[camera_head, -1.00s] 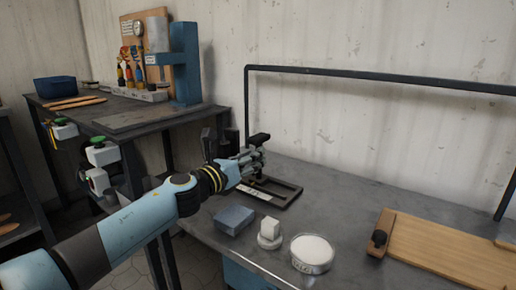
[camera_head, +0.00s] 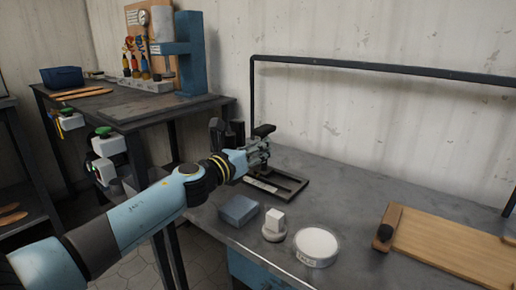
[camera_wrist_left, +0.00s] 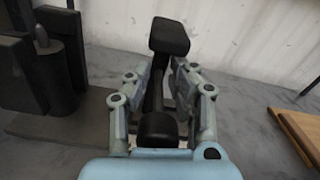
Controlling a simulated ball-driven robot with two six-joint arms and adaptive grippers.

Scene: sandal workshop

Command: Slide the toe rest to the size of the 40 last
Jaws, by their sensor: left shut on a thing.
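A dark metal frame (camera_head: 297,193) with a pale scale strip (camera_head: 262,186) lies on the workbench. The black toe rest (camera_head: 264,130) stands at the frame's left end, with a pad on top of a slim stem. In the left wrist view the toe rest's pad (camera_wrist_left: 169,37) rises beyond the fingertips, and a round black knob (camera_wrist_left: 158,128) sits low between the fingers. My left gripper (camera_head: 260,153) is shut on the toe rest, one finger on each side of the stem. The scale's markings are too small to read. My right gripper is not in view.
Black upright blocks (camera_wrist_left: 48,77) stand close to the left of my left gripper. A blue block (camera_head: 238,210), a white piece on a round base (camera_head: 274,226) and a round white-topped tin (camera_head: 316,247) stand in front. A wooden board (camera_head: 450,248) lies at right. Bench between is clear.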

